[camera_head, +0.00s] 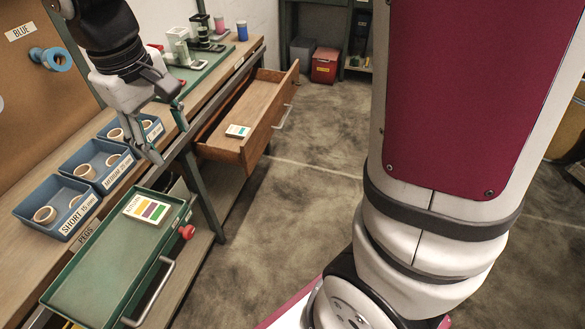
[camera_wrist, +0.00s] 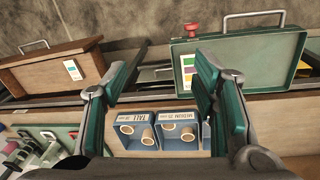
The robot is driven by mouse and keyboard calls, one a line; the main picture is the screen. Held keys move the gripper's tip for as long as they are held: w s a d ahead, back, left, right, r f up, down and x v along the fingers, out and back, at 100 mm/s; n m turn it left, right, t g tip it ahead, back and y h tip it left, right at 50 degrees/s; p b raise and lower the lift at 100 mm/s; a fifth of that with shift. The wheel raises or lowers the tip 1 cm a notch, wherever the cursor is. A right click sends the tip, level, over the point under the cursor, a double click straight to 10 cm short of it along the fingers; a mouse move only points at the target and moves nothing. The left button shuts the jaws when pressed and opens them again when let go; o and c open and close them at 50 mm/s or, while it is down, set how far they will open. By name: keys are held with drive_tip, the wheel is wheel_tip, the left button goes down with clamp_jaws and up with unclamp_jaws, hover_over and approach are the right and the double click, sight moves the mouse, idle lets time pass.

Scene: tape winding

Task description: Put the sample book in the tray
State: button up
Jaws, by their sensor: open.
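A white book with yellow, green and purple stripes (camera_head: 147,209) lies flat in the far corner of the green tray (camera_head: 100,275). In the wrist view this book (camera_wrist: 188,64) is partly hidden behind a finger, in the green tray (camera_wrist: 265,50). A smaller white booklet with a teal patch (camera_head: 238,131) lies in the open wooden drawer (camera_head: 228,148); it also shows in the wrist view (camera_wrist: 73,69). I cannot tell which is the sample book. My gripper (camera_head: 166,134) is open and empty, above the bench edge near the blue bins.
Blue bins (camera_head: 68,207) with tape rolls line the bench, left of the green tray. Spools and a green mat (camera_head: 205,60) are farther back. The floor is clear.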

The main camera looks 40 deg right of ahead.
drive_tip(key=s+d+r+m, duration=0.1)
drive_tip(key=s+d, duration=0.2)
drive_tip(key=s, duration=0.4)
drive_tip(key=s+d+r+m+t, duration=0.1)
drive_tip(key=s+d+m, duration=0.1)
drive_tip(key=s, duration=0.6)
drive_tip(key=s+d+r+m+y, duration=0.1)
drive_tip(key=s+d, duration=0.4)
drive_tip(key=s, duration=0.2)
drive_tip(key=shift+s+m, duration=0.4)
drive_tip(key=shift+d, duration=0.1)
